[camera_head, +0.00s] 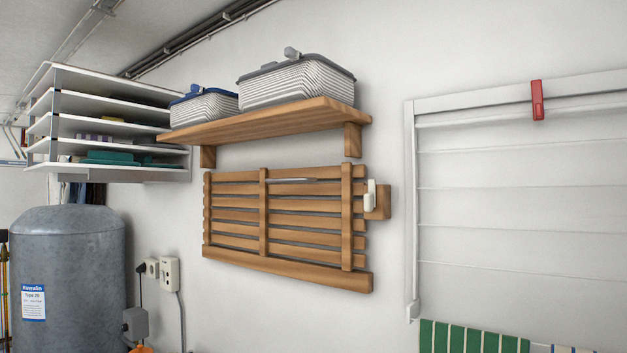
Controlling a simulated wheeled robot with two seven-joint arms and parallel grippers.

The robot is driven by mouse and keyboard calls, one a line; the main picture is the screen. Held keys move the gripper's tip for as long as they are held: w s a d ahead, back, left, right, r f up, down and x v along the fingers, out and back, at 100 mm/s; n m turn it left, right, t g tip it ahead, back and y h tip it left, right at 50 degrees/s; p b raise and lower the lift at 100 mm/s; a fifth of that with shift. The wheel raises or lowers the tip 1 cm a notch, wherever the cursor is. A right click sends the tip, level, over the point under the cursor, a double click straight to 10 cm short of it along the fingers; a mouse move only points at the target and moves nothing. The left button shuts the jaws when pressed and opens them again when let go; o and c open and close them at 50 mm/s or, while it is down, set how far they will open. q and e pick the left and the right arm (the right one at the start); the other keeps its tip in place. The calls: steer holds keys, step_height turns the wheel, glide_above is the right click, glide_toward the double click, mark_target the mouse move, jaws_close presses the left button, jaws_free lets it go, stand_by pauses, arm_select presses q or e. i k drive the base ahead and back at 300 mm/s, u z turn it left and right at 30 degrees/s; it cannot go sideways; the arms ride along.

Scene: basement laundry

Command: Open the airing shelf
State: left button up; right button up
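The airing shelf looks to be the wooden slatted panel (305,257), which lies folded flat against the white wall in the middle of the view. It has several horizontal slats, upright battens and a thicker bottom rail. A small white catch (371,195) on a wooden block (383,203) sits at its upper right edge. I cannot tell whether the catch overlaps the panel's front. Neither of my grippers shows in the head view.
Above the panel, a fixed wooden shelf (275,124) carries two lidded striped baskets (297,84). A grey tank (68,265) and white tiered shelves (115,170) stand left. Sockets (169,273) are below left. A white wall rack (411,200) with a red clip (537,100) hangs right.

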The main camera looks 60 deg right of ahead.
mark_target(346, 189)
steer(key=z, duration=1.3)
steer(key=i, duration=0.25)
steer(key=u, duration=0.45)
